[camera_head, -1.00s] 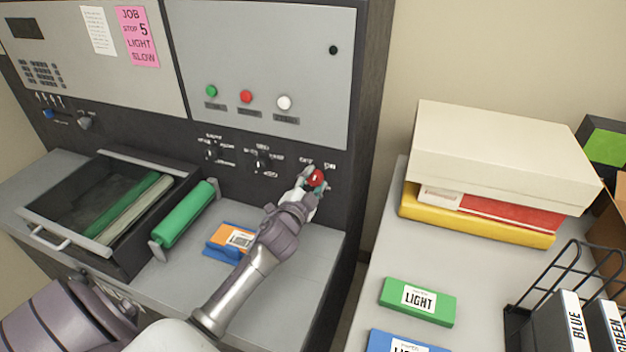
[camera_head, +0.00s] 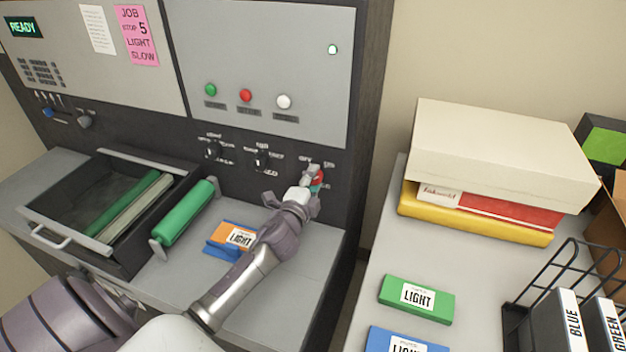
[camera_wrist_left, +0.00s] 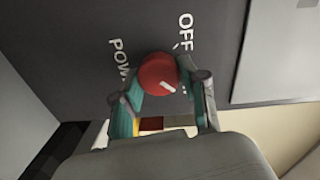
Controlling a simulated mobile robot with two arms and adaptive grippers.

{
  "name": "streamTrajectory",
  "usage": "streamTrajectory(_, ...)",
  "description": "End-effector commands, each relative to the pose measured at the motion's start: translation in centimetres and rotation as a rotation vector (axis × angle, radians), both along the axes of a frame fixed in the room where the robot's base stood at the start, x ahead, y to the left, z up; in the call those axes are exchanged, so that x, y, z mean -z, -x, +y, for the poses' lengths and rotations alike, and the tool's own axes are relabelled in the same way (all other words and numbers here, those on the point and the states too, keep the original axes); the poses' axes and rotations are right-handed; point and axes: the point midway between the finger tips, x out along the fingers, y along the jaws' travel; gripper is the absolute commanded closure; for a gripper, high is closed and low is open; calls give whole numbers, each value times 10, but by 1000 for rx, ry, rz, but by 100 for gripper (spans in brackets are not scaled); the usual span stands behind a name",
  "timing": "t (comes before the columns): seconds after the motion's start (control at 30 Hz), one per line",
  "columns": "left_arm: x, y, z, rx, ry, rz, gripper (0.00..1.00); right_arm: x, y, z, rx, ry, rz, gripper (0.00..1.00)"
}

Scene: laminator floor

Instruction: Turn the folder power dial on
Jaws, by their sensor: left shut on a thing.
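The red power dial (camera_head: 317,178) is on the dark lower panel of the machine, at its right end, partly hidden by my left gripper (camera_head: 312,177). In the left wrist view the round red dial (camera_wrist_left: 157,73) with its white mark sits between the two fingers of my left gripper (camera_wrist_left: 160,95). The fingers are shut on it. The word OFF and part of POWER show beside the dial; the ON label is not readable there. The display (camera_head: 23,27) reads READY, and the small round lamp (camera_head: 332,49) is lit white. My right gripper is out of view.
Two black dials (camera_head: 262,160) are left of the red one. An open drawer (camera_head: 105,215), a green roller (camera_head: 185,212) and an orange-labelled pack (camera_head: 235,238) are below. A side table with boxes (camera_head: 500,155) stands at right.

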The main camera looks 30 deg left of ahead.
Motion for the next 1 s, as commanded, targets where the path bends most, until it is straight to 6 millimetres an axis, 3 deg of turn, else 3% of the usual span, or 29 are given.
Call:
streamTrajectory(0.33,0,0,0,0,-7,2,92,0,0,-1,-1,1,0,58)
streamTrajectory(0.37,0,0,0,0,-7,2,54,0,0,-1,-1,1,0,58)
streamTrajectory(0.5,0,0,0,0,-6,1,32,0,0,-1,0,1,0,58)
streamTrajectory(0.83,1,2,0,0,-4,2,32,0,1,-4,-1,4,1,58)
streamTrajectory(1.0,1,21,-5,1,-2,2,32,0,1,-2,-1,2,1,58)
